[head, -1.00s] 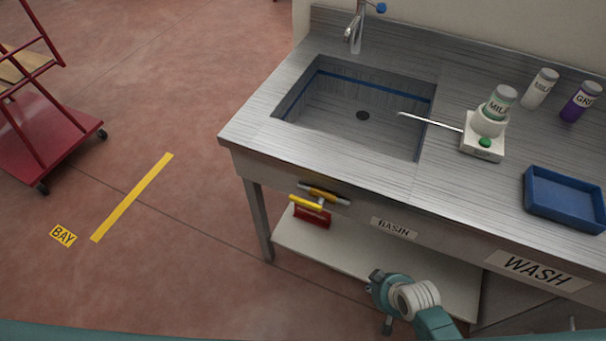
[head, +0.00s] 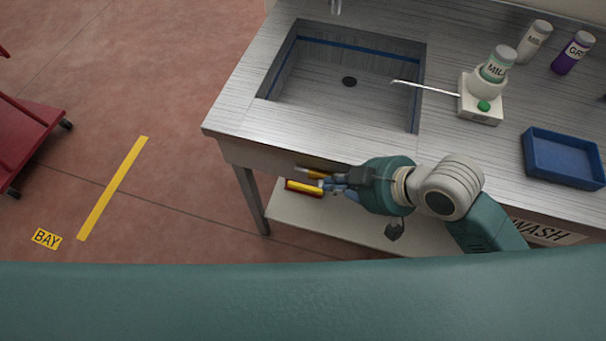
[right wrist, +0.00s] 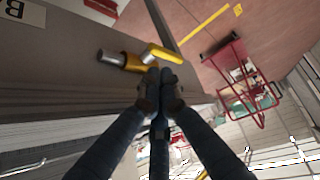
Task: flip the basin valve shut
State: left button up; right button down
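The basin valve is under the bench's front edge. It has a brass body (head: 313,173) and a yellow lever (head: 303,188). In the right wrist view the brass body (right wrist: 133,62) sits on a short grey pipe, and the yellow lever (right wrist: 164,53) runs roughly along the pipe's direction. My right gripper (head: 338,182) is at the right side of the valve. In the right wrist view its fingertips (right wrist: 161,74) are together, just short of the lever's outer end; whether they touch it is unclear. I see nothing between them. My left gripper is out of view.
The sink basin (head: 420,110) is set in the steel bench (head: 240,120) above the valve. A lower shelf (head: 285,213) carries a red object, partly hidden behind the lever. A blue tray (head: 563,160) and bottles stand at right. Floor to the left is free up to a red cart (head: 25,140).

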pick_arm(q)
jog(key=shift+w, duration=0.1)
pick_arm(e)
notch_tip(320, 180, up, 8)
jog(key=n+g+y, duration=0.2)
jog(key=n, duration=0.2)
jog(key=shift+w+d+r, duration=0.15)
jog(key=shift+d+r, duration=0.05)
jog(key=shift+r, duration=0.05)
jog(key=p, duration=0.1)
send_near(289, 184)
jog(key=a, duration=0.1)
jog(key=w+a+r, duration=0.1)
jog(key=a, duration=0.1)
jog(key=shift+w, duration=0.2)
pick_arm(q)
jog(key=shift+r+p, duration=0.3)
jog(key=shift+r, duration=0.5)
pick_arm(e)
jog(key=shift+a+f, duration=0.1)
jog(key=shift+f, duration=2.2)
jog(key=shift+w, duration=0.1)
